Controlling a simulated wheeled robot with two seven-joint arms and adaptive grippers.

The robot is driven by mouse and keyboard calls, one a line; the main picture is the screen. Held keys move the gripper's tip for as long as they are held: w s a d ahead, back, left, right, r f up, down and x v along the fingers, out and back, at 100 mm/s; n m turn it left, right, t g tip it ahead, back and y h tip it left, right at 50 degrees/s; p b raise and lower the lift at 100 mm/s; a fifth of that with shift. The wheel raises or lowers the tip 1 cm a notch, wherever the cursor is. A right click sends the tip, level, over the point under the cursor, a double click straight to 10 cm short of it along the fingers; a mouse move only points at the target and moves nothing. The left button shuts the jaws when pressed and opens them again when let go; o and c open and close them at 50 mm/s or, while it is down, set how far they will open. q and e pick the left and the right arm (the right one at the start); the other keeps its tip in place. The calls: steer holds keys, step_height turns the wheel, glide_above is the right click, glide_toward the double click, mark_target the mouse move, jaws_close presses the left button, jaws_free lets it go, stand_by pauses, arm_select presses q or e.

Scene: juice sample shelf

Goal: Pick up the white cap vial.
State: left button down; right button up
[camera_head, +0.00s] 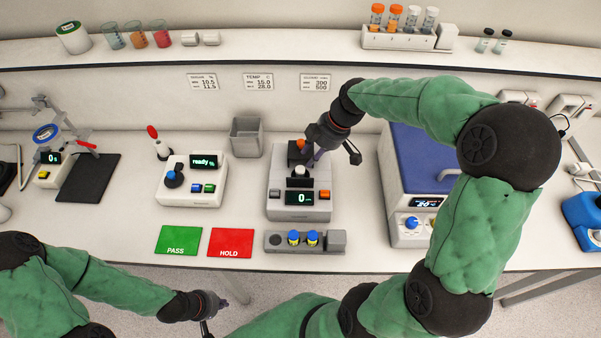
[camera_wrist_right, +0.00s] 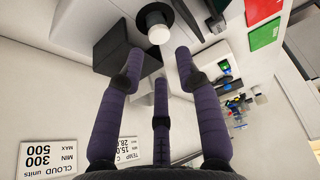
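A white cap (camera_wrist_right: 158,34), likely the white cap vial's, sits in a round black holder on the grey meter; its body is hidden in the wrist view. In the head view the white cap (camera_head: 299,170) shows above the meter's display. My right gripper (camera_wrist_right: 160,68) has its three purple fingers spread apart with nothing between them, the tips just short of the cap. In the head view my right gripper (camera_head: 320,152) is beside the back of the meter. My left gripper (camera_head: 217,304) is low, in front of the table; its finger opening is unclear.
The grey meter (camera_head: 298,208) reads 0. A small rack (camera_head: 275,242) with blue-and-yellow vials stands in front of it. Green PASS (camera_head: 179,240) and red HOLD (camera_head: 230,243) mats lie left of the rack. A blue-lidded machine (camera_head: 418,160) stands right; a grey bin (camera_head: 246,137) stands behind left.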

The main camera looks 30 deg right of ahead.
mark_target(301, 169)
steer(key=shift+b+x, duration=0.4)
steer(key=shift+x, duration=3.2)
jaws_close()
